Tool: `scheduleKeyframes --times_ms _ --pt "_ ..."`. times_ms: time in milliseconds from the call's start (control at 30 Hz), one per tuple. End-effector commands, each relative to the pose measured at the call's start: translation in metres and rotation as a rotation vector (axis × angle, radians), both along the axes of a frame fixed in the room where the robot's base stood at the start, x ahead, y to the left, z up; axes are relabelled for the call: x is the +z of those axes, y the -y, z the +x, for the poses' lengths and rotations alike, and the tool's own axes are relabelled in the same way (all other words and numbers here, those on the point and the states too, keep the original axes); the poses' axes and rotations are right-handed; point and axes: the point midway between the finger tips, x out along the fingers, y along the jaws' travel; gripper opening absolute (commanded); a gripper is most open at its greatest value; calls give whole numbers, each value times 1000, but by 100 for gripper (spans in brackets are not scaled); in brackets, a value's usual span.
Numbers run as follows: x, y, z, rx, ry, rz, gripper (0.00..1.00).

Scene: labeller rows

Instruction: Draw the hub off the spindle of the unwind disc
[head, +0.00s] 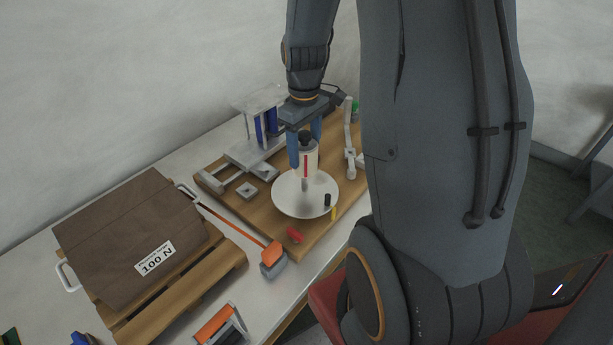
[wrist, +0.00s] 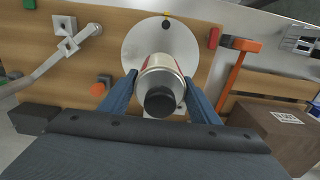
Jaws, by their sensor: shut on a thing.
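The unwind disc (head: 287,200) is a round white plate lying on a wooden board; it also shows in the wrist view (wrist: 137,42). The hub (head: 310,160), a pale cylinder with a red stripe and a black top, stands upright over the disc's middle. In the wrist view the hub (wrist: 160,75) is seen from above, its black end nearest. My gripper (head: 306,155) points down with its blue fingers on either side of the hub, shut on it. A short grey piece shows under the hub, perhaps the spindle; whether the hub still surrounds it I cannot tell.
A small black peg (head: 327,200) stands near the disc's edge. A metal frame with blue rollers (head: 262,124) is behind left, a jointed grey arm (head: 349,140) behind right. A red block (head: 294,235), an orange-headed tool (head: 272,256) and a brown box (head: 125,235) are in front and left.

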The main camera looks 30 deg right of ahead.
Motion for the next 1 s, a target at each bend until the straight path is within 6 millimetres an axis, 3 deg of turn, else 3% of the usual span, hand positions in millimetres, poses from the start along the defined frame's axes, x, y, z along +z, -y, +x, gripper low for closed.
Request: scheduleKeyframes --times_ms 633,1000 --pt "24 0 0 0 1 -1 29" --pt "26 0 0 0 1 -1 29"
